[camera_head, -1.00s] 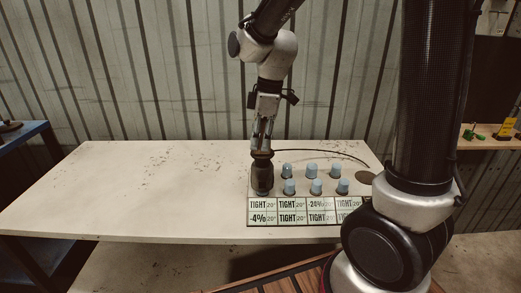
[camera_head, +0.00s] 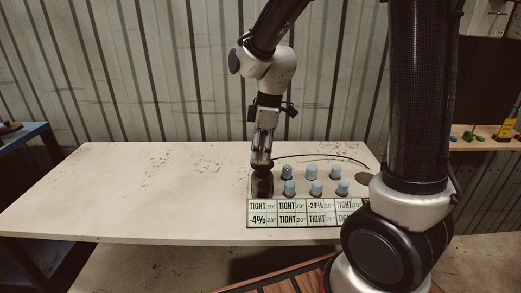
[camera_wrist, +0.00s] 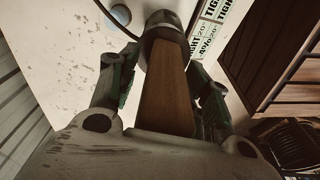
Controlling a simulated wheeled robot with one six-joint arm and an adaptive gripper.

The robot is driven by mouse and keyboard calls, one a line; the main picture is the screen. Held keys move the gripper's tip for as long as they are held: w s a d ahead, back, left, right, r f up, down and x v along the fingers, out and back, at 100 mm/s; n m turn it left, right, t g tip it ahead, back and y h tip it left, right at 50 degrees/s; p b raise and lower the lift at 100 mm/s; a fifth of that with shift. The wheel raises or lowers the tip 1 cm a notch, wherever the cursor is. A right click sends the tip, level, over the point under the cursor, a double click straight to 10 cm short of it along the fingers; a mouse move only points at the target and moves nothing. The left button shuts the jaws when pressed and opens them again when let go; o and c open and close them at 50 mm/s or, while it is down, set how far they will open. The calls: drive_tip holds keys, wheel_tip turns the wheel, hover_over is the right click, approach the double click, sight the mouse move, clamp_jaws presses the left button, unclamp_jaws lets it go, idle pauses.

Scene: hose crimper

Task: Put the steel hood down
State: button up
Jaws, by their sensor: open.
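The steel hood (camera_head: 263,184) is a dark, squat cylinder at the left end of the board on the table, beside the pale blue caps (camera_head: 312,186). It looks upright; what lies beneath it is hidden. In the wrist view the hood's dark rim (camera_wrist: 163,20) is at the top, with a brown wooden handle (camera_wrist: 165,85) running toward me. My gripper (camera_head: 262,160) is directly above the hood. In the wrist view its open fingers (camera_wrist: 161,72) stand on either side of the handle, with narrow gaps showing.
A row of cards (camera_head: 300,213) reading "TIGHT" and percentages lies along the board's front edge. A thin dark cable (camera_head: 325,156) curves behind the caps. The left half of the white table (camera_head: 130,190) is clear. A corrugated wall stands behind.

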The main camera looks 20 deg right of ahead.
drive_tip(key=r, duration=0.3)
drive_tip(key=d+r, duration=0.1)
drive_tip(key=r, duration=0.7)
drive_tip(key=shift+s+d+r, duration=0.1)
drive_tip(key=shift+s+d, duration=0.15)
drive_tip(key=shift+d+r, duration=0.1)
drive_tip(key=shift+r, duration=0.35)
drive_tip(key=shift+s+d+r, duration=0.1)
drive_tip(key=shift+s, duration=0.05)
drive_tip(key=s+d+m+t+h, duration=0.1)
drive_tip(key=s+d+m+t, duration=0.1)
drive_tip(key=s+d+m, duration=0.4)
drive_tip(key=s+d+m+t, duration=0.1)
drive_tip(key=s+d+m, duration=0.6)
drive_tip(key=s, duration=0.5)
drive_tip(key=shift+s+d+r+m+t+h, duration=0.25)
drive_tip(key=shift+m+t+h, duration=0.15)
drive_tip(key=shift+m, duration=0.3)
